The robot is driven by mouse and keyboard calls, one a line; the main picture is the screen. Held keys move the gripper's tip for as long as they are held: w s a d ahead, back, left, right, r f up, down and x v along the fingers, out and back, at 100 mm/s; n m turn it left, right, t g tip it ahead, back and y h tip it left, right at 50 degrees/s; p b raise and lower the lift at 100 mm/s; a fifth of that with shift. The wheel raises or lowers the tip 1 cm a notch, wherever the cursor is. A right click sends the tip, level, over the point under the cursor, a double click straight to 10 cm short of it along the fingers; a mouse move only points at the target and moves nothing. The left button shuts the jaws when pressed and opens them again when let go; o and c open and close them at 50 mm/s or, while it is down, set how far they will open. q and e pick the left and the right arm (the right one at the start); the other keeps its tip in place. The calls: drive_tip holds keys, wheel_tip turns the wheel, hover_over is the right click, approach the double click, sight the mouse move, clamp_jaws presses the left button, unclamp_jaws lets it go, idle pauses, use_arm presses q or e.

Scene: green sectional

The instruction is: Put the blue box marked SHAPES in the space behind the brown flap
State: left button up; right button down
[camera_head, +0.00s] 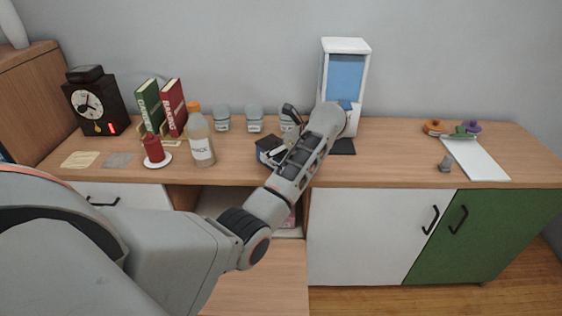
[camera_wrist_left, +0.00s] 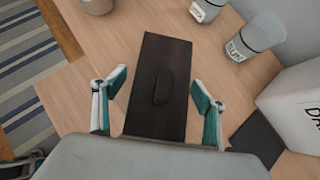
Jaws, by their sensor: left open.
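A dark blue box (camera_head: 266,148) stands near the counter's front edge, partly hidden by my left gripper. No SHAPES marking is readable. In the left wrist view a dark brownish rectangular top with a raised handle (camera_wrist_left: 158,60), apparently this box, lies between my fingers. My left gripper (camera_head: 283,138) is open over it, with one finger on each side and gaps visible; the fingers also show in the wrist view (camera_wrist_left: 159,86). A brown flap (camera_head: 262,275) hangs open below the counter. The space behind it (camera_head: 210,203) is open, partly hidden by my arm. My right gripper is out of view.
Several grey jars (camera_head: 254,120), a bottle (camera_head: 201,140) and a red candle (camera_head: 154,149) stand left of the box. A white dispenser (camera_head: 345,45) with a black mat (camera_head: 342,147) stands right. Something pink (camera_head: 290,219) sits in the space.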

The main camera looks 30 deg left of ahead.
use_arm(q)
drive_tip(key=x, duration=0.4)
drive_tip(key=shift+w+f+b, duration=0.1)
drive_tip(key=shift+w+b, duration=0.05)
drive_tip(key=shift+b, duration=0.15)
drive_tip(key=c, duration=1.4)
drive_tip(key=shift+c, duration=0.2)
